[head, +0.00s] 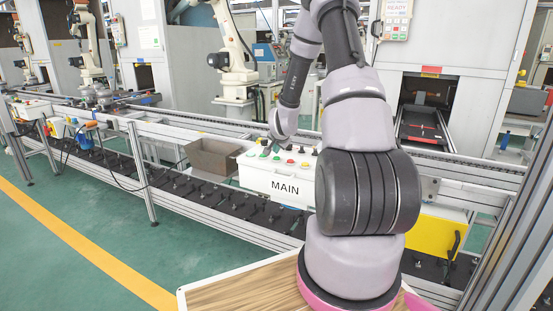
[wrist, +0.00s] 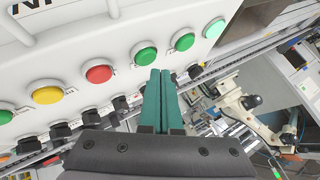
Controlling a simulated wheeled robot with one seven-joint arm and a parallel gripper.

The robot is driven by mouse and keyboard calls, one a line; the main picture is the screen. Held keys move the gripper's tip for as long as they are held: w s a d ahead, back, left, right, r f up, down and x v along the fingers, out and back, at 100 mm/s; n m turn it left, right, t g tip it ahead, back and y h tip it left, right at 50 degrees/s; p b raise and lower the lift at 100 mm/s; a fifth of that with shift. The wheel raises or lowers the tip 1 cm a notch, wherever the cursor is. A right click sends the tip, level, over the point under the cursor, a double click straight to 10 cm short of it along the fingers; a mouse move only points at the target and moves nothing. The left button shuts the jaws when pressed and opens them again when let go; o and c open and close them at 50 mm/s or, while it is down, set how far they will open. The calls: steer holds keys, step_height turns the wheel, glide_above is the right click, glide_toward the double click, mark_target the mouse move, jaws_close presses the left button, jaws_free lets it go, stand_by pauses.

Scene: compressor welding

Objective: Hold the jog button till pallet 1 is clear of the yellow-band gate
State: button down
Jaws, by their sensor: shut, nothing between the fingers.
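The white control box marked MAIN (head: 272,181) is mounted at the conveyor's near side, with coloured buttons on top. In the wrist view, my gripper (wrist: 159,72) has its teal fingers shut and empty. Its tips are beside a green button (wrist: 145,53); I cannot tell whether they touch it. Two more green buttons (wrist: 184,41) (wrist: 214,28) lie to the right, and a red button (wrist: 99,74) and a yellow button (wrist: 47,95) to the left. Which one is the jog button is not readable. I cannot make out pallet 1 or the yellow-band gate for certain.
The conveyor rail (head: 200,121) runs behind the box. A metal fixture (head: 97,96) sits on the line at far left. White robot arms (head: 232,50) stand behind. My arm hides the box's right part.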

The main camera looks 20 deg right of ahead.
stand_by(0.4)
steer(key=shift+f, duration=0.4)
